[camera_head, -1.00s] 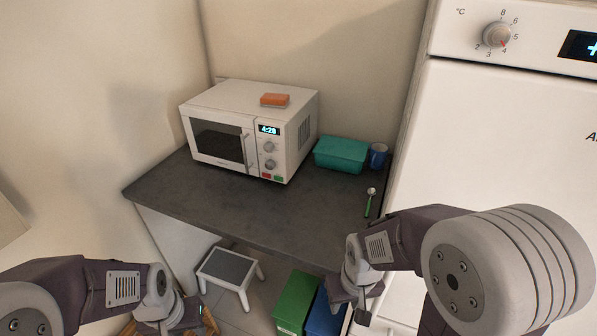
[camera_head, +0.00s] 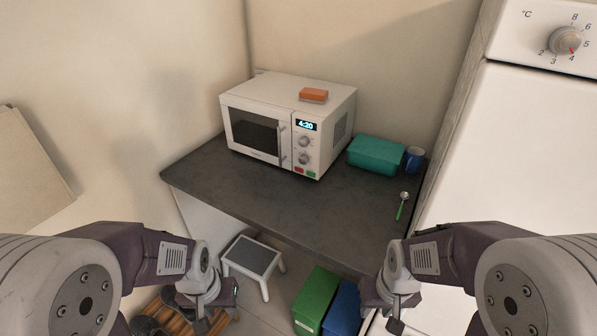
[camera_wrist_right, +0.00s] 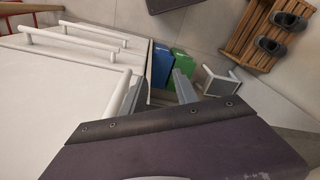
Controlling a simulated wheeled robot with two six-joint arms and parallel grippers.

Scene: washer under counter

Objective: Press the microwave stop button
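The white microwave (camera_head: 285,122) stands on the dark grey counter (camera_head: 225,190), its door shut and its display reading 4:20. Below two knobs on its front panel are a red button (camera_head: 299,169) and a green button (camera_head: 313,174); their labels are too small to read. My left gripper (camera_head: 215,312) is low in front of the counter, apart from the microwave, its fingers too unclear to judge. My right gripper (camera_head: 396,312) is also low before the counter; in the right wrist view its two fingers (camera_wrist_right: 160,92) are spread with nothing between them.
An orange sponge-like block (camera_head: 313,95) lies on the microwave. A teal box (camera_head: 375,155), a blue mug (camera_head: 413,159) and a green-handled spoon (camera_head: 402,205) are to its right. Below are a step stool (camera_head: 252,254), a green bin (camera_head: 315,298) and a blue bin (camera_head: 343,308). The counter's front is clear.

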